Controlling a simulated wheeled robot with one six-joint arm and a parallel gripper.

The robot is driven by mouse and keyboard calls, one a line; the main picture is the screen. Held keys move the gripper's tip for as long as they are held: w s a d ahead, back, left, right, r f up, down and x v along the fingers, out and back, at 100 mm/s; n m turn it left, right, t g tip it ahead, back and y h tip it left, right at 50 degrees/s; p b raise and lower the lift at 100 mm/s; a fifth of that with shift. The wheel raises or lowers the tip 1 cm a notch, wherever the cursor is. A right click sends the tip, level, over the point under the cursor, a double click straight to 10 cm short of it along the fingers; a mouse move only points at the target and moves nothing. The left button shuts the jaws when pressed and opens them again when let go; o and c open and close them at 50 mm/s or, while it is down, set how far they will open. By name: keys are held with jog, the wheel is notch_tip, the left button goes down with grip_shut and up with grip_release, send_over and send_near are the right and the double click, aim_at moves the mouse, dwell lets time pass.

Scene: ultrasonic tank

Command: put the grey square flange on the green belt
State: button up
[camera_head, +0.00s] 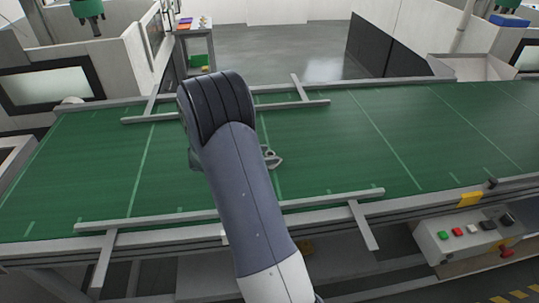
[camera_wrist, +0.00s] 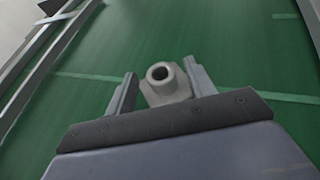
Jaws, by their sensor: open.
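The grey square flange (camera_wrist: 166,86) has a round hollow hub that faces the wrist camera. It appears to rest on the green belt (camera_wrist: 225,55), though its contact with the belt is hidden. My gripper (camera_wrist: 160,70) is open, with one finger on each side of the flange, and a gap shows beside the hub. In the head view a small grey piece (camera_head: 272,159) shows just right of my arm over the green belt (camera_head: 340,130); I cannot tell how much of it is flange and how much is finger. My arm hides the rest there.
Grey guide rails run along the belt's far side (camera_head: 285,106) and near side (camera_head: 320,201). A control box (camera_head: 462,236) with coloured buttons stands at the front right. A small table (camera_head: 196,33) stands behind the belt. The belt's right part is clear.

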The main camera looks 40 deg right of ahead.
jog(key=b+v, duration=0.1)
jog(key=v, duration=0.9)
jog(key=shift+a, duration=0.15)
